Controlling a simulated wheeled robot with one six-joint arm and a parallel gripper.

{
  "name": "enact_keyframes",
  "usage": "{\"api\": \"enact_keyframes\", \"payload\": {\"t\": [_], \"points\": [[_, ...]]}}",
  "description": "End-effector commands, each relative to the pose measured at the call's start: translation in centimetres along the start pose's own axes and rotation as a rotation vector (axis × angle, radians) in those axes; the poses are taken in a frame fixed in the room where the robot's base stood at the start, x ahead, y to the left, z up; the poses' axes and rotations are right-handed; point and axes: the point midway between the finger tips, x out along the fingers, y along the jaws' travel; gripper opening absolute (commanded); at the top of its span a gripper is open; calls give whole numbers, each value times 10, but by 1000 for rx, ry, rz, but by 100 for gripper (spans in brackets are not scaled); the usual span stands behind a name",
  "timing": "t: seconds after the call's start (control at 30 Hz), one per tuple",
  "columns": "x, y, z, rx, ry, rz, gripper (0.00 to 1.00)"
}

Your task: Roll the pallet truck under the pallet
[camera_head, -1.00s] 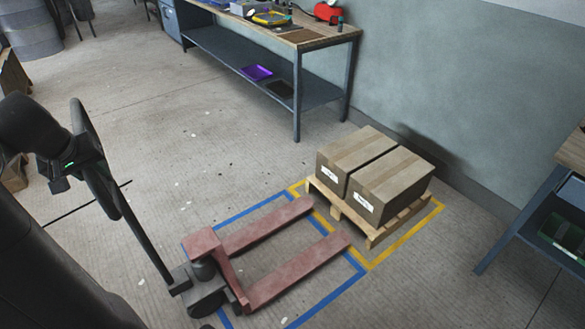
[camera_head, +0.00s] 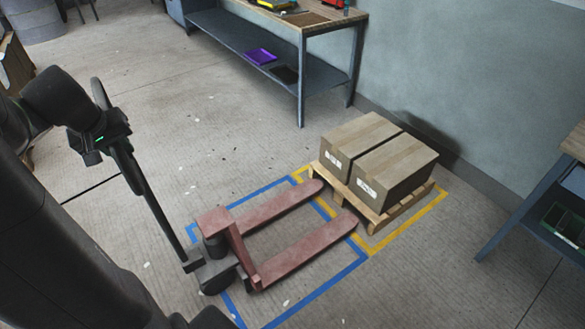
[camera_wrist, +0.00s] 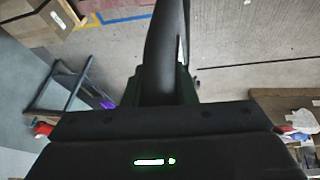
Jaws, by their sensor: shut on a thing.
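The red pallet truck (camera_head: 228,232) stands on the floor with its two forks (camera_head: 310,250) pointing at the wooden pallet (camera_head: 378,214). The pallet carries two taped cardboard boxes (camera_head: 372,165) and stands inside a yellow floor outline. My gripper (camera_head: 122,148) is shut on the truck's black handle (camera_head: 152,208) near its top. The handle also shows between the jaws in the wrist view (camera_wrist: 166,50).
A blue floor outline (camera_head: 345,275) surrounds much of the truck. A workbench (camera_head: 275,62) stands against the wall behind, and another bench (camera_head: 545,200) is at the right edge. The floor left of the truck is clear.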

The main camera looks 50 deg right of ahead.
Motion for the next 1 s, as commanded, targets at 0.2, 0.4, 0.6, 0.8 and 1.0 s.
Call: {"api": "enact_keyframes", "payload": {"t": [0.2,0.4,0.6,0.8,1.0], "points": [[2,20,-3,7,5,-1,0],[5,38,-5,6,4,0,0],[9,56,-6,7,6,0,0],[12,73,-8,6,8,0,0],[15,91,-10,5,9,0,0]]}}
